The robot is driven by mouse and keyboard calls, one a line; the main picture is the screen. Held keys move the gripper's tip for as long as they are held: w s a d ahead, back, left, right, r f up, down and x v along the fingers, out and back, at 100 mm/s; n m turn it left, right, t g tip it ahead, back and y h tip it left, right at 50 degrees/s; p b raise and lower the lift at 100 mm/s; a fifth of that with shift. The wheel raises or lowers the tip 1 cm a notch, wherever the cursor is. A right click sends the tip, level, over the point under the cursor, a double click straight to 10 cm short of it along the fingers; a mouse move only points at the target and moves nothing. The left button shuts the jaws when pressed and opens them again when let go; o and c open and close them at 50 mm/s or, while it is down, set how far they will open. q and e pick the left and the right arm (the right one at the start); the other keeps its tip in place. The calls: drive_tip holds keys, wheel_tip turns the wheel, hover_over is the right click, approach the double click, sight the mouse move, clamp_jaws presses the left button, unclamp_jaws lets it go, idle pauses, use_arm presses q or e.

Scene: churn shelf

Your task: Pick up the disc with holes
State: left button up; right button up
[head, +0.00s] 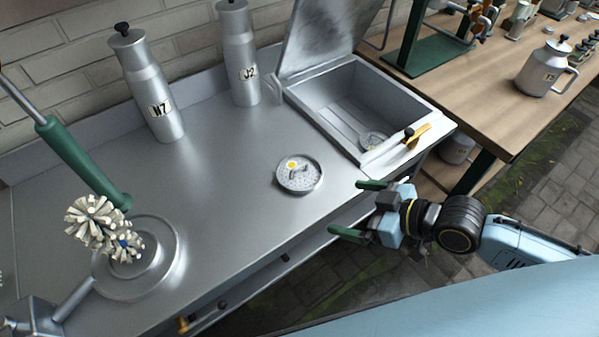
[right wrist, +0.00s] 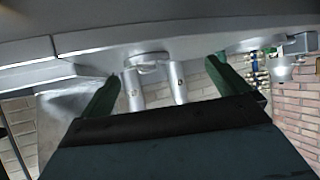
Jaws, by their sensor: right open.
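The disc with holes (head: 299,174) lies flat on the steel counter (head: 215,190) in the head view. My left gripper is not in view.
An open steel basin (head: 300,92) with a raised lid is behind the disc. Two metal bottles, N7 (head: 160,100) and J2 (head: 241,60), stand at the back. A green-handled brush (head: 90,170) is at left. A wooden table (head: 500,90) stands right. Counter around the disc is clear.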

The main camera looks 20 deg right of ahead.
wheel_tip(320, 180, up, 2)
drive_tip(key=w+d+t+y, duration=0.1)
drive_tip(key=w+d, duration=0.1)
drive_tip(key=d, duration=0.1)
drive_tip(key=b, duration=0.1)
approach(298, 173)
drive_tip(key=shift+b+x, duration=0.35)
drive_tip(key=shift+x, duration=2.4)
drive_tip(key=c, duration=0.7)
